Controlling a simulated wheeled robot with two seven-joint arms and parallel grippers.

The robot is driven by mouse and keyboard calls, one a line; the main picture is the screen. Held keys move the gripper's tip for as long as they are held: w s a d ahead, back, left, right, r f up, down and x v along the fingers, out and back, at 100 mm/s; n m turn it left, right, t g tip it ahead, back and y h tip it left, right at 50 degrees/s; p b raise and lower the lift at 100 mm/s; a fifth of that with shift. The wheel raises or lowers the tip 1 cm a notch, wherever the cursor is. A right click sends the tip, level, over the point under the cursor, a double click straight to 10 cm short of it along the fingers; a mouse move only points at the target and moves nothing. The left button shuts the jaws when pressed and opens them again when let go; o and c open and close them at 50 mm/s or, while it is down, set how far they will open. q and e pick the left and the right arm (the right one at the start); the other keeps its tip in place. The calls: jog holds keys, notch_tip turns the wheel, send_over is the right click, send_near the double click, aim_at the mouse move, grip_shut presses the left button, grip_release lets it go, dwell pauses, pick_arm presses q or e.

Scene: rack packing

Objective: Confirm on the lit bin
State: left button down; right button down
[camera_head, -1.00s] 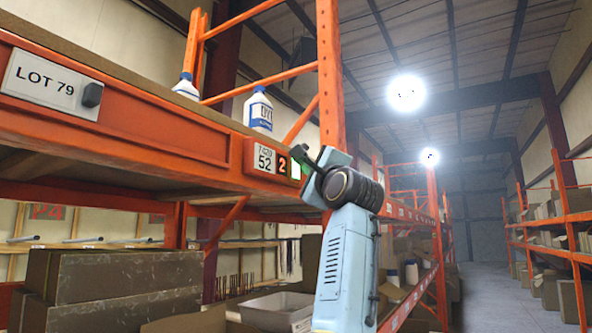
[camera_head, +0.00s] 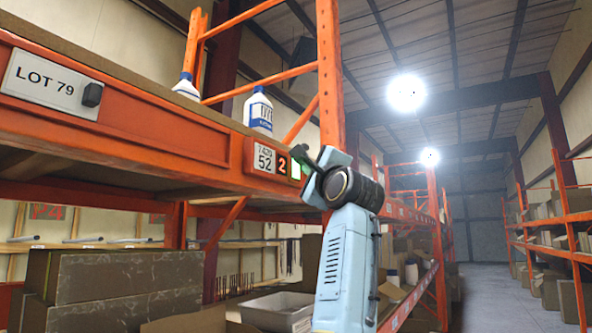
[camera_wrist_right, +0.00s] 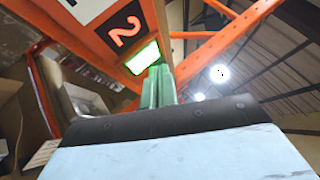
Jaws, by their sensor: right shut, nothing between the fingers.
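The lit bin's green light (camera_head: 296,170) glows on the orange shelf beam, right of a black display reading 2 (camera_head: 282,166) and a white label reading 52 (camera_head: 264,159). My right gripper (camera_head: 326,156) is shut and empty, its fingertips close to the right side of the light. In the right wrist view the shut fingers (camera_wrist_right: 157,82) reach up to the lower edge of the bright green light (camera_wrist_right: 143,57), with the display (camera_wrist_right: 122,28) above left. I cannot tell whether they touch it. My left gripper is not in view.
White bottles with blue caps (camera_head: 258,112) stand on the shelf above the beam. A LOT 79 plate (camera_head: 52,80) is on the beam at left. An orange upright (camera_head: 330,75) rises behind my gripper. Boxes (camera_head: 120,275) sit below. The aisle (camera_head: 490,295) at right is clear.

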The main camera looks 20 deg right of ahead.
jog(key=shift+w+a, duration=0.1)
jog(key=shift+w, duration=0.05)
dwell(0.5)
jog(key=shift+w+a, duration=0.15)
jog(key=shift+w, duration=0.05)
jog(key=shift+w+a, duration=0.25)
jog(key=shift+w, duration=0.1)
dwell(0.8)
jog(key=shift+s+d, duration=0.1)
jog(key=shift+s, duration=0.05)
jog(key=shift+s+d+b, duration=0.35)
jog(key=shift+s+b, duration=0.05)
jog(key=shift+s, duration=0.15)
dwell(0.3)
jog(key=s+d+b, duration=0.1)
jog(key=s, duration=0.1)
jog(key=s+d+b, duration=0.1)
jog(key=s, duration=0.1)
jog(key=shift+d, duration=0.4)
